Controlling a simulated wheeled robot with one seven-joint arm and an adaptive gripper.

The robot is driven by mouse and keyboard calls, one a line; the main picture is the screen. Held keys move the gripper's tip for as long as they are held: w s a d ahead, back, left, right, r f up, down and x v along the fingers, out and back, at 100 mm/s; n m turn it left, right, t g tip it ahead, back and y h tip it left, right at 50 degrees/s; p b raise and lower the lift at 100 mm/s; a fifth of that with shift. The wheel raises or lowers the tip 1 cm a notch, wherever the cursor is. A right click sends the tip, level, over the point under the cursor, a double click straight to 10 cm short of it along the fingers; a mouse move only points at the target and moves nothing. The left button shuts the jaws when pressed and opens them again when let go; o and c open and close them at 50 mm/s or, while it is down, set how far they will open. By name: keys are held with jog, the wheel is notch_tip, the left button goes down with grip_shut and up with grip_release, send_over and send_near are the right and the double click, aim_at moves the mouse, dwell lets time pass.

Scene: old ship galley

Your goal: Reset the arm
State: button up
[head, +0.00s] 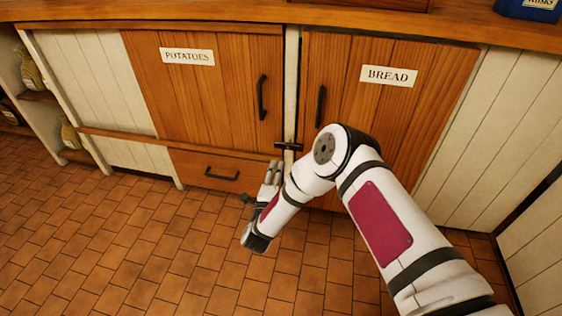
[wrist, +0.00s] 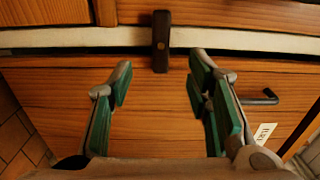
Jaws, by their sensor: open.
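My arm reaches from the lower right across the head view. My gripper (head: 272,172) hangs in front of the cupboards, near the white post between the two doors. In the wrist view my gripper (wrist: 163,68) is open, with its two green-padded fingers wide apart and nothing between them. A dark latch bar (wrist: 161,40) lies across the pale post just beyond the fingertips. The latch bar (head: 288,146) also shows in the head view, just above and right of the fingers. I cannot tell whether they touch it.
The potatoes door (head: 220,85) and the bread door (head: 345,95) are shut, each with a dark handle. A shut drawer (head: 215,172) lies below the potatoes door. The counter (head: 240,13) runs above. Shelves with jars stand at far left. The tiled floor (head: 120,240) is clear.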

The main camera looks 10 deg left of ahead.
jog(key=shift+r, duration=0.1)
